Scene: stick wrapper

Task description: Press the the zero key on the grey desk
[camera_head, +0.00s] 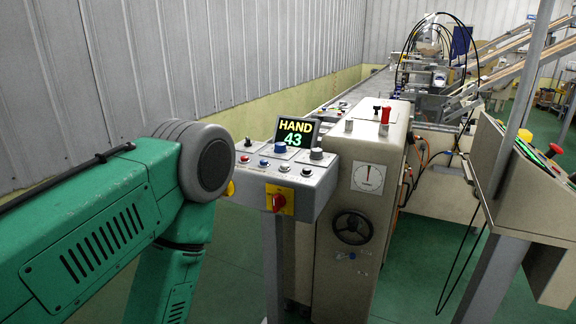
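The grey desk (318,189) stands a little left of the middle on a post. Its sloped top carries several buttons and knobs, among them a blue knob (280,147) and a grey knob (316,153). A red rotary switch (278,202) on a yellow plate is on its front. A small display (297,132) at its back reads "HAND 43". The key labels are too small to read, so I cannot tell which is the zero key. My green left arm fills the lower left, close to the desk's left end. Neither gripper is in view.
A beige machine cabinet (345,258) with a dial and a black handwheel (352,227) stands right of the desk. A tilted console (535,195) with a red button is at the right edge. A corrugated wall (250,50) runs along the left. Green floor shows between cabinet and console.

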